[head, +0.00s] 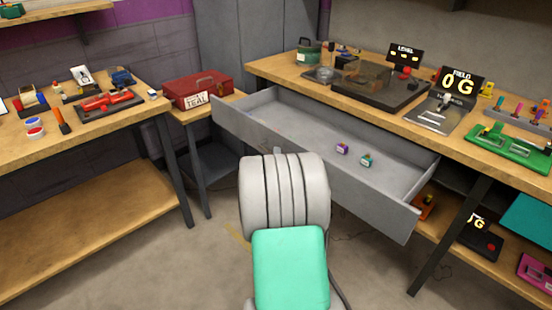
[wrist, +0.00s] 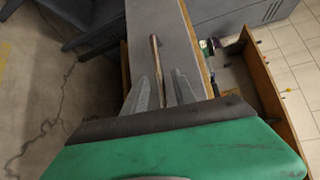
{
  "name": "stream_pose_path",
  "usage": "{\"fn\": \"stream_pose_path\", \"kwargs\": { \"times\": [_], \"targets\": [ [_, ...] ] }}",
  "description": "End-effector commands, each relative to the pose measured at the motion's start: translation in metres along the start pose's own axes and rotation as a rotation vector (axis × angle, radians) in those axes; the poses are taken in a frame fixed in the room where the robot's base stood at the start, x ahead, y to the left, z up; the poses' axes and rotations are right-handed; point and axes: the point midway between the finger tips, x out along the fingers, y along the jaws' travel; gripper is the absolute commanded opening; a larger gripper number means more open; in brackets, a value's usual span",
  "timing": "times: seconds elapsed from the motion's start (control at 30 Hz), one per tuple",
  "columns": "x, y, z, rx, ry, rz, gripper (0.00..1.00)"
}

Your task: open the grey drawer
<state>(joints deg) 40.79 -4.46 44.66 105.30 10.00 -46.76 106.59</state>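The grey drawer (head: 385,187) is pulled far out from under the right bench in the head view. Its inside shows, with a purple block and a teal block lying in it. My arm hides the middle of its front and my gripper in the head view. In the wrist view my gripper (wrist: 165,78) shows two separate grey fingers with a gap between them. A thin bar (wrist: 158,65), seemingly the drawer's handle, stands between the fingers along the grey front (wrist: 188,18). I cannot tell whether a finger touches it.
The right bench (head: 335,88) carries a scale, displays and a green tool. A red box (head: 197,90) sits on a small stand left of the drawer. A left bench (head: 140,100) holds tools. Bare floor (head: 165,250) lies left of my arm.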

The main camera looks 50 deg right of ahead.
Motion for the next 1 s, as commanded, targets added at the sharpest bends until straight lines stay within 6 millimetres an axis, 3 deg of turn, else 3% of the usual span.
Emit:
{"fn": "stream_pose_path", "kwargs": {
  "times": [0.3, 0.4, 0.83, 0.93, 1.0],
  "targets": [
    [-0.06, -0.001, 0.001, 0.0, -0.002, 0.0, 0.33],
    [-0.071, -0.001, 0.0, -0.001, -0.001, 0.0, 0.33],
    [-0.074, -0.002, 0.002, -0.009, -0.002, 0.005, 0.33],
    [-0.08, -0.02, 0.026, -0.104, -0.028, 0.067, 0.33],
    [-0.094, -0.039, 0.06, -0.264, -0.082, 0.162, 0.33]
  ]
}}
